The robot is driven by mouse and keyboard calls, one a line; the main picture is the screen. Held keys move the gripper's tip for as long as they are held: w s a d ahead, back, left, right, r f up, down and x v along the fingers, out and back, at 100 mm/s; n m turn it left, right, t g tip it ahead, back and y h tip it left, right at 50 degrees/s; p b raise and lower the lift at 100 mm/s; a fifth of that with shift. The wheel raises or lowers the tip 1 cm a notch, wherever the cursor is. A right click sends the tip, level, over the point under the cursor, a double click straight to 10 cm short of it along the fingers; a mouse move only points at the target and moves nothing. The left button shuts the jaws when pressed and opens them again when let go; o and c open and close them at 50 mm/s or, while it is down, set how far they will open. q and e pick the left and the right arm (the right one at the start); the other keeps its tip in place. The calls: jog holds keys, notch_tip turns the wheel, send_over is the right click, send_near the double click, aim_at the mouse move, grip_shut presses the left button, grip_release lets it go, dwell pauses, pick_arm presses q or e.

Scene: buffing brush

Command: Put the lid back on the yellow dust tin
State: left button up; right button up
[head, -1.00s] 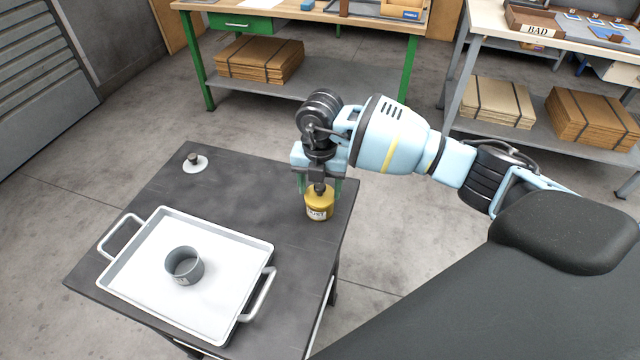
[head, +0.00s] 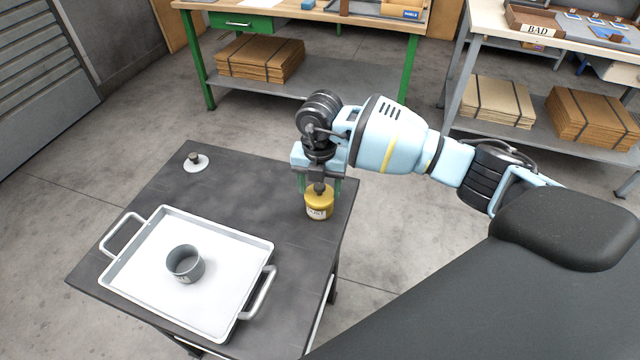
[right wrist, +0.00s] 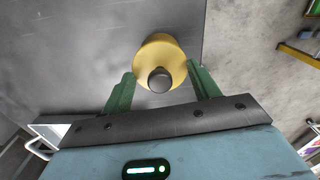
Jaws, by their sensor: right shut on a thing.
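The yellow dust tin (head: 319,212), with a pale label, stands upright near the right edge of the dark table. Its yellow lid (head: 319,192) with a dark knob is at the tin's top; I cannot tell whether it is fully seated. My right gripper (head: 320,187) points down over the tin, its green fingers on either side of the lid, shut on it. The right wrist view shows the round yellow lid (right wrist: 150,52) and the knob (right wrist: 160,80) between the fingertips (right wrist: 161,76). My left gripper is not in view.
A white tray (head: 150,275) with two handles holds an open grey tin (head: 185,265) on the table (head: 250,200). A whitish lid (head: 196,163) with a dark knob lies at the back left. The table between it and the yellow tin is clear. Workbenches stand behind.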

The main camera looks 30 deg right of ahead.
dwell(0.4)
jog(key=o, duration=1.3)
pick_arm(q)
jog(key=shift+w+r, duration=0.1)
pick_arm(e)
jog(key=shift+o, duration=0.2)
jog(key=shift+r, duration=0.1)
jog(key=shift+r+p, duration=1.95)
jog(key=shift+r, duration=1.5)
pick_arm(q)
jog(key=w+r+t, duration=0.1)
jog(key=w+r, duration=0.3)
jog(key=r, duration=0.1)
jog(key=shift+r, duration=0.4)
pick_arm(e)
grip_shut()
jog(key=shift+f, duration=0.1)
